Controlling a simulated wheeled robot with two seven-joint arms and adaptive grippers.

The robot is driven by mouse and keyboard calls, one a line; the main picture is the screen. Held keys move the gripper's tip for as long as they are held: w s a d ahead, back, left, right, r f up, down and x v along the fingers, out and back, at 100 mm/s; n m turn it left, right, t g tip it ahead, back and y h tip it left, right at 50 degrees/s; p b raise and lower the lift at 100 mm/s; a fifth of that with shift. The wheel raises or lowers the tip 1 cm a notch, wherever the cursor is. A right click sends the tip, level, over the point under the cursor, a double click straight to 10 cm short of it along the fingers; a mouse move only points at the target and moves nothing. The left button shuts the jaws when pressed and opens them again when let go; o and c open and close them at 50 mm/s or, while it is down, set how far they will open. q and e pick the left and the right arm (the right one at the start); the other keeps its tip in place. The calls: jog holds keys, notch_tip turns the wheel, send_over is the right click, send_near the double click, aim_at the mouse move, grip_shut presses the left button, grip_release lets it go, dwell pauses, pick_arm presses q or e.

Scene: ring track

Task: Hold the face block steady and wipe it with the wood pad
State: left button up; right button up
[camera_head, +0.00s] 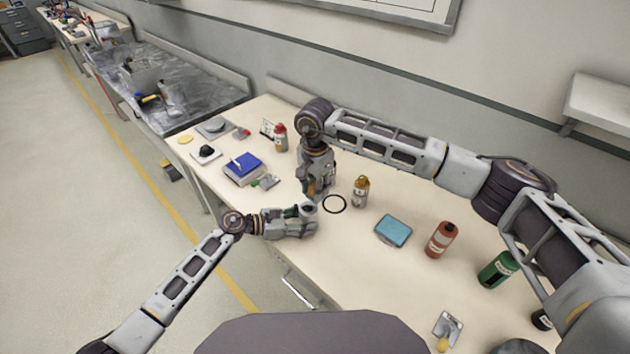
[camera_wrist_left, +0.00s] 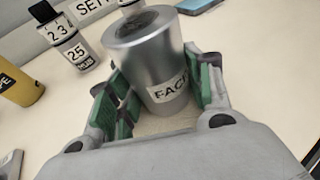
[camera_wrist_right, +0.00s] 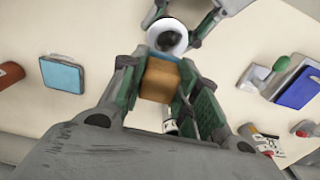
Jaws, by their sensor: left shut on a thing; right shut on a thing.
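The face block is a silver metal cylinder with a label reading "FAC…" and a dark patch on top. In the left wrist view the face block (camera_wrist_left: 150,50) stands between the green-padded fingers of my left gripper (camera_head: 303,218), which is shut on it. In the head view only a little of the block (camera_head: 308,208) shows. My right gripper (camera_head: 314,194) is above it, pointing down. In the right wrist view it is shut on the wood pad (camera_wrist_right: 160,79), an orange-brown block. The block's round top (camera_wrist_right: 167,37) shows just beyond the pad; I cannot tell whether they touch.
A tan bottle (camera_head: 360,191), a blue pad in a tray (camera_head: 393,231), an orange bottle (camera_head: 440,239) and a green bottle (camera_head: 497,269) are further right. A blue book (camera_head: 243,167) lies to the left.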

aim_at(312, 197)
jog(key=shift+f, duration=0.85)
jog(key=shift+s+a+f, duration=0.35)
jog(key=shift+a+f, duration=0.1)
jog(key=shift+f, duration=0.1)
jog(key=shift+c, duration=0.3)
jog(key=shift+s+a, duration=1.65)
jog(key=shift+s, duration=0.1)
jog(key=shift+w+d, duration=2.05)
jog(key=shift+w+r, duration=0.1)
jog(key=shift+r, duration=3.95)
